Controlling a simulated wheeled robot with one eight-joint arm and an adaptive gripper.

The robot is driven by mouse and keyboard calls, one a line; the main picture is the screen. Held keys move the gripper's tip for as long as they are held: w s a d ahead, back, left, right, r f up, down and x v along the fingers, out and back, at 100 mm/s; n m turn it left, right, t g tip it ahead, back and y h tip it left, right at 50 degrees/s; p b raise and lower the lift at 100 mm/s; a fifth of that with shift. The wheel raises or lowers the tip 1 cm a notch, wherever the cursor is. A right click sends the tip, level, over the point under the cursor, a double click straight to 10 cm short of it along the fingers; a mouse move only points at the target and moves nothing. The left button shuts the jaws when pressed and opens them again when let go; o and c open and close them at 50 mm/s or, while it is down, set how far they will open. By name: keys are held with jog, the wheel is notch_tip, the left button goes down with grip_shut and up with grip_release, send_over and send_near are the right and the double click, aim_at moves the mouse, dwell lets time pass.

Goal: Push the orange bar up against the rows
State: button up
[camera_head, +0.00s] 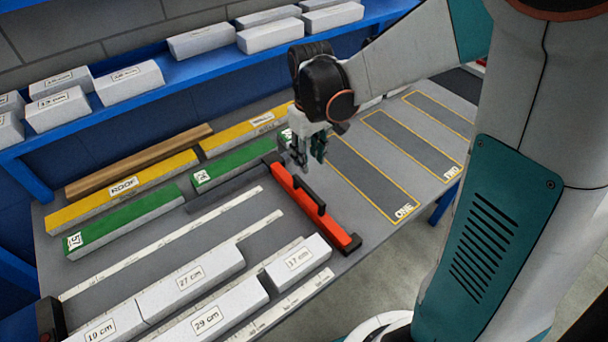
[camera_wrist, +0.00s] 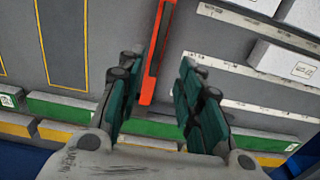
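The orange bar (camera_head: 305,200), with a black handle on top, lies across the right ends of the rows on the grey table. The 17 cm block's right end is close to the bar; contact is unclear. My gripper (camera_head: 307,160) is above the bar's far end, fingers pointing down. In the wrist view my gripper (camera_wrist: 160,65) is open, and the orange bar (camera_wrist: 158,45) shows between the spread fingers, not visibly gripped.
Yellow-outlined areas (camera_head: 375,180) right of the bar are empty. A blue shelf (camera_head: 200,72) with white blocks stands behind the table.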

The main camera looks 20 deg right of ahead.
aim_at(309, 189)
notch_tip(309, 189, down, 12)
jog(key=b, duration=0.4)
jog(key=shift+c, duration=0.3)
grip_shut()
